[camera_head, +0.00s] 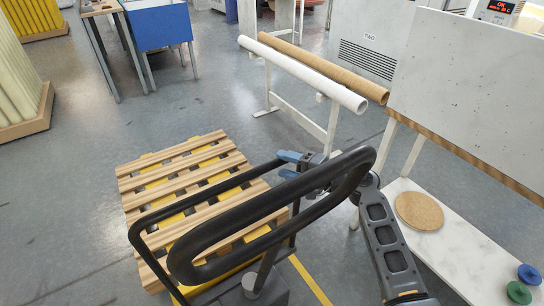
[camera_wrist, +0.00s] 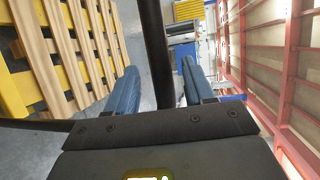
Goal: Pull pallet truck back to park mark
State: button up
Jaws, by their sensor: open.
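The pallet truck stands in the lower left of the head view, with yellow forks (camera_head: 162,183) under a slatted wooden pallet (camera_head: 187,158). Its thin black handle bar (camera_head: 205,197) rises on the near side. My gripper (camera_head: 284,165) is at the bar's far right corner, with blue fingers apart. In the wrist view a dark bar (camera_wrist: 155,50) runs between the open fingers (camera_wrist: 158,68); I cannot tell whether they touch it. A yellow floor line (camera_head: 311,281) shows to the right of the truck base.
A thick black loop (camera_head: 235,226) in the foreground covers part of the truck. White and brown tubes (camera_head: 305,73) lie on a stand behind my gripper. A white bench (camera_head: 450,255) with a cork disc (camera_head: 419,211) is at right. Floor left of the pallet is clear.

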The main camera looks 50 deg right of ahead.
jog(key=shift+x, duration=2.5)
grip_shut()
